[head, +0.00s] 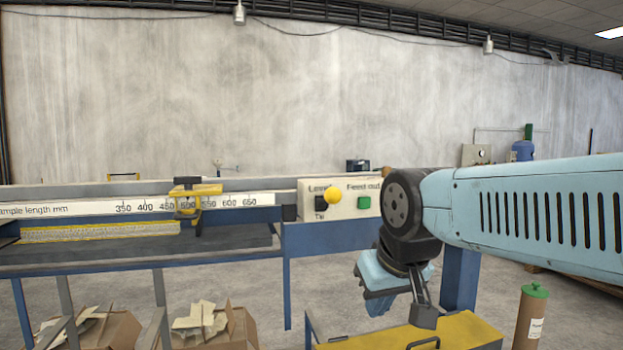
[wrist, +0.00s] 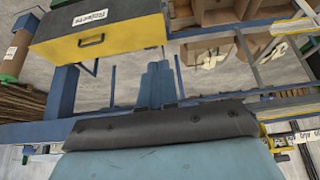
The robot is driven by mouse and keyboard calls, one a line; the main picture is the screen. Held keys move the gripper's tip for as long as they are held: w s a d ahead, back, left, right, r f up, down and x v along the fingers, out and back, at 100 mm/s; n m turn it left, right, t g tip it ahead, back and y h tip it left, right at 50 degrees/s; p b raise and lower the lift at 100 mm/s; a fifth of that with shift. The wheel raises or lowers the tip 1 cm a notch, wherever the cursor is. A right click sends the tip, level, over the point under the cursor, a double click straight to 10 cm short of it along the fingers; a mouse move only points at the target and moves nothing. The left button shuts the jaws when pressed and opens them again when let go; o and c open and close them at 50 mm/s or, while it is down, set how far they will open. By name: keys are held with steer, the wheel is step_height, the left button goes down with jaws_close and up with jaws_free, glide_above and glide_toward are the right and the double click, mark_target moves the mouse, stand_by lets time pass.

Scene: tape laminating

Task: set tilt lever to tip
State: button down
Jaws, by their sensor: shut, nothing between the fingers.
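The tilt lever shows as a round yellow knob (head: 333,196) at a dark slot on the pale control panel (head: 345,186) in the head view. The knob sits near the upper label, which seems to read "Level"; the lower label is partly hidden or blurred. A green button (head: 364,203) under "Feed out" is to its right. My gripper (head: 378,303) hangs below and to the right of the panel, pointing down, apart from the lever. In the wrist view my gripper (wrist: 157,72) has its fingers together and empty. The lever is not recognisable there.
A yellow-topped box with a handle (head: 425,338) lies below my gripper, with a green-capped tube (head: 530,310) to its right. The blue bench frame (head: 320,240) runs below the panel. A yellow clamp (head: 187,195) sits on the ruler to the left. Cardboard boxes (head: 235,330) stand underneath.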

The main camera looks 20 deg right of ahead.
steer(key=w+a+r+g+h, duration=0.1)
steer(key=w+a+r, duration=0.3)
steer(key=w+r, duration=0.7)
steer(key=w+a+r+g+h, duration=0.1)
steer(key=w+a+r, duration=0.3)
steer(key=w+r, duration=0.7)
step_height(320, 180, up, 6)
steer(key=shift+a+f+m+h, duration=0.1)
steer(key=shift+a+m+h, duration=0.2)
steer(key=shift+h, duration=0.6)
glide_above(328, 197)
steer(key=a, duration=0.3)
step_height(328, 197, down, 11)
steer(key=shift+w+d+f, duration=0.2)
steer(key=shift+w+d, duration=0.25)
steer(key=shift+d, duration=0.2)
steer(key=shift+d, duration=0.1)
